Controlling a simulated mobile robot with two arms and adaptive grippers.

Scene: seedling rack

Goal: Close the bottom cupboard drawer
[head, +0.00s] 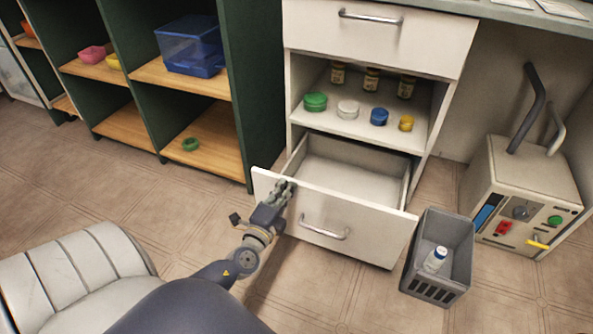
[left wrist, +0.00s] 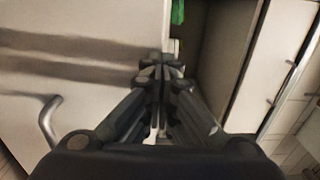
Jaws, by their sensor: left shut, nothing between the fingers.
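The bottom drawer (head: 345,217) of the white cupboard is pulled out, and its inside looks empty. Its front panel carries a metal bar handle (head: 324,228). My left gripper (head: 283,186) is shut and empty at the left part of the drawer front, near its top edge. I cannot tell for sure whether it touches the panel. In the left wrist view the closed fingers (left wrist: 160,68) point at a pale panel (left wrist: 70,70), with a handle (left wrist: 48,122) to the left. My right gripper is not in view.
A grey crate (head: 462,240) holding a white bottle (head: 436,259) stands close to the drawer's right corner. A machine (head: 520,190) stands to the right. A dark green shelf unit (head: 237,90) is left of the cupboard. The cupboard's upper drawer (head: 380,35) is closed.

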